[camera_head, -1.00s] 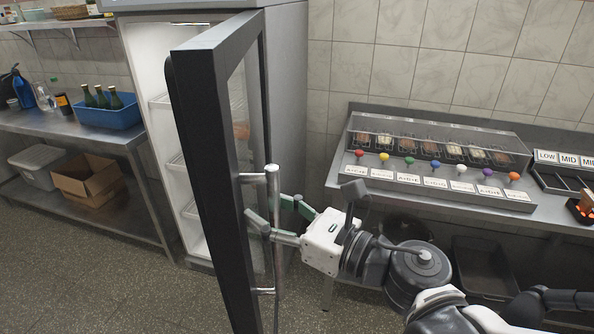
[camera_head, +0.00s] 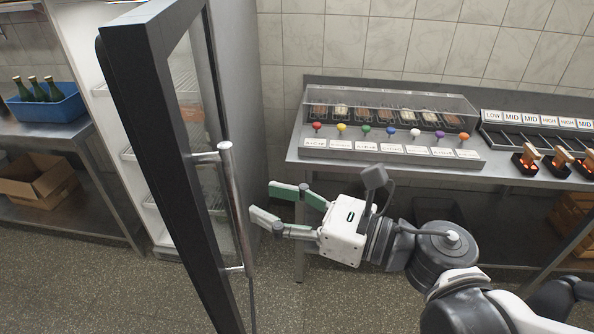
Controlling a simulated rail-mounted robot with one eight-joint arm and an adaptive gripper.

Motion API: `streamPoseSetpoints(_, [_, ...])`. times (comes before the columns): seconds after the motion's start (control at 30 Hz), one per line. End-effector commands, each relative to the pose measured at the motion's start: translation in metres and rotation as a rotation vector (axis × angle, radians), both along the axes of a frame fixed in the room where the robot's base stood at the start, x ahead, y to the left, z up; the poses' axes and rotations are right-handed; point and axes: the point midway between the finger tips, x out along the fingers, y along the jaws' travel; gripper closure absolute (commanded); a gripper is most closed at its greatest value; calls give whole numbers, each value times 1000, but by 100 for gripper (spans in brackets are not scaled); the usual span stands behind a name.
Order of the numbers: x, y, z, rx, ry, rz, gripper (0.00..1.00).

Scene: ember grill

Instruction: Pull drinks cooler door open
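The drinks cooler (camera_head: 243,60) stands at the left with its black-framed glass door (camera_head: 165,130) swung wide open toward me. White shelves show inside the cooler. A vertical metal handle bar (camera_head: 236,195) is on the door's face. My gripper (camera_head: 262,202) is just right of the handle, with its two fingers spread apart and pointing left. Nothing is between the fingers, and they appear clear of the handle.
A steel counter (camera_head: 300,152) at the right holds a clear-lidded case with coloured knobs (camera_head: 390,110) and labelled trays (camera_head: 540,140). At the left, a blue bin of bottles (camera_head: 50,105) stands on a steel table above a cardboard box (camera_head: 38,180). The floor below is clear.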

Motion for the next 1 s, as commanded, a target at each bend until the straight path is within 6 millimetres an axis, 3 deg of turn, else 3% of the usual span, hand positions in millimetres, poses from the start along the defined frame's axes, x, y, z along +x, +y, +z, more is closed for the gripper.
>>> streamPoseSetpoints(0.4, [-13,-29,0,0,0,-1,64])
streamPoseSetpoints(1.0, [-12,-32,2,11,7,-9,64])
